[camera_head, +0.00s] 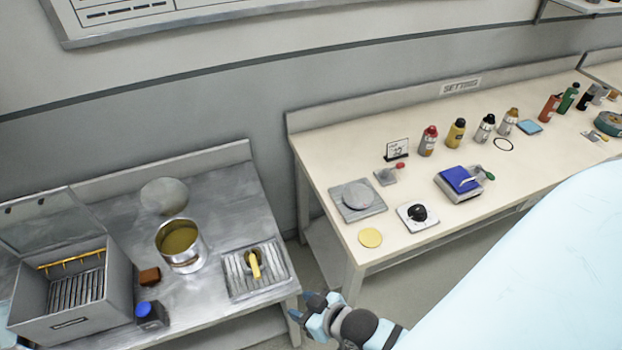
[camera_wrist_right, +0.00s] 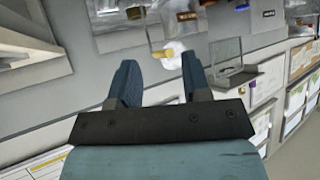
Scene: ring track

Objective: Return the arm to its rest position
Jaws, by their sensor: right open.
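My right gripper (camera_head: 312,306) is at the bottom middle of the head view, in front of the gap between the metal table and the cream bench. In the right wrist view its two dark fingers (camera_wrist_right: 160,85) stand apart with nothing between them, so it is open and empty. Beyond the fingers that view shows benches and walls at a tilt. My left gripper is not clearly visible in the head view; only a pale bit shows at the lower left edge.
The metal table (camera_head: 215,200) holds an open lidded box (camera_head: 68,320), a can (camera_head: 181,248), a blue-capped bottle (camera_head: 150,314) and a ribbed tray (camera_head: 235,290). The cream bench (camera_head: 330,185) bears a blue-topped device (camera_head: 459,180), a black-knobbed plate (camera_head: 417,215), a yellow disc (camera_head: 370,238) and several bottles.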

